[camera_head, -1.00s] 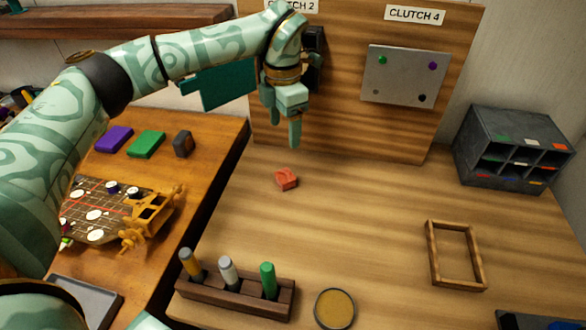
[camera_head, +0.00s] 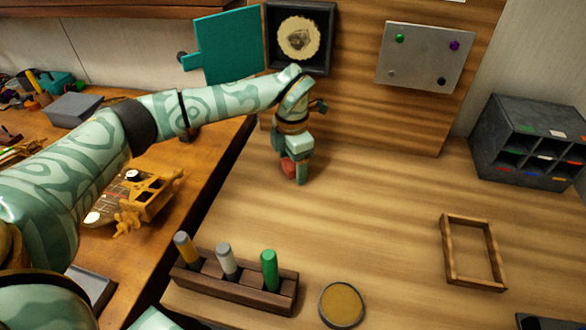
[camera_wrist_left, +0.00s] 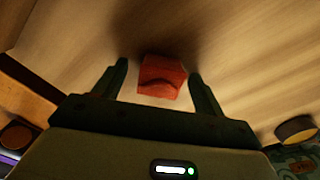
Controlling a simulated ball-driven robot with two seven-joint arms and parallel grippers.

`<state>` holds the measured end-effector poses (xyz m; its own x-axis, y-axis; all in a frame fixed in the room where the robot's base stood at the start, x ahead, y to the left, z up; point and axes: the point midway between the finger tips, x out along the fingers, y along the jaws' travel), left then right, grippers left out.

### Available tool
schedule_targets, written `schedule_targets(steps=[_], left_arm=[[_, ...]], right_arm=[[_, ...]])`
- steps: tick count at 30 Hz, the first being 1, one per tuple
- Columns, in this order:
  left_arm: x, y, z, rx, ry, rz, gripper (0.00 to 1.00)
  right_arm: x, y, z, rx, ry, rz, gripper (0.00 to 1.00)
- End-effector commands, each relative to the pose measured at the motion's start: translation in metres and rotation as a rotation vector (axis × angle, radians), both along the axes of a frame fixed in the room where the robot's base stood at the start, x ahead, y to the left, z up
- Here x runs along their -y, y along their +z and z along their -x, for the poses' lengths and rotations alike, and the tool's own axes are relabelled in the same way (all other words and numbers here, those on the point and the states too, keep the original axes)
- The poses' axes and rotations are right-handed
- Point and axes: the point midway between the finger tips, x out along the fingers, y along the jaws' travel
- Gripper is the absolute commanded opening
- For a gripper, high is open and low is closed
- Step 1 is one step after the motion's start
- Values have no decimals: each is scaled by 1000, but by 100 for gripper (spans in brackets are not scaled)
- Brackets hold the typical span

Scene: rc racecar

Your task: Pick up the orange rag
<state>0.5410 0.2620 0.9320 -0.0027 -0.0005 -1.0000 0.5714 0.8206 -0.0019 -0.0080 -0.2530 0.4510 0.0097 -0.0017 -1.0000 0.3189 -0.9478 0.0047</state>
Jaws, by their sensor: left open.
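The orange rag (camera_head: 288,168) is a small, folded, reddish-orange cloth on the wooden workbench. In the head view it is partly hidden behind my left gripper (camera_head: 293,172), which points down at it. In the left wrist view the rag (camera_wrist_left: 161,77) lies just ahead of and between the two fingertips of my left gripper (camera_wrist_left: 158,70). The fingers are open, with a gap showing on both sides of the rag. I cannot tell whether the fingertips reach down around it. My right gripper is not in view.
A wooden rack (camera_head: 232,282) with several upright markers stands at the front, beside a round tin (camera_head: 341,304). A wooden frame (camera_head: 450,262) lies at right, near a grey cubbyhole organizer (camera_head: 490,165). The upright panel (camera_head: 360,110) stands close behind the rag. The bench's middle is clear.

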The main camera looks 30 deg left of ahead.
Motion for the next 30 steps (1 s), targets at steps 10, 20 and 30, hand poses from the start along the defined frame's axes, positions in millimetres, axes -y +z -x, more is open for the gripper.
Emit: schedule_targets(steps=[10, 20, 30], left_arm=[[0, 2, 0, 1, 0, 0, 23], [0, 4, 0, 1, 0, 0, 19], [0, 56, 14, 7, -2, -1, 19]], right_arm=[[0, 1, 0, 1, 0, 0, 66], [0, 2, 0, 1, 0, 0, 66], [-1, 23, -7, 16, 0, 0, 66]])
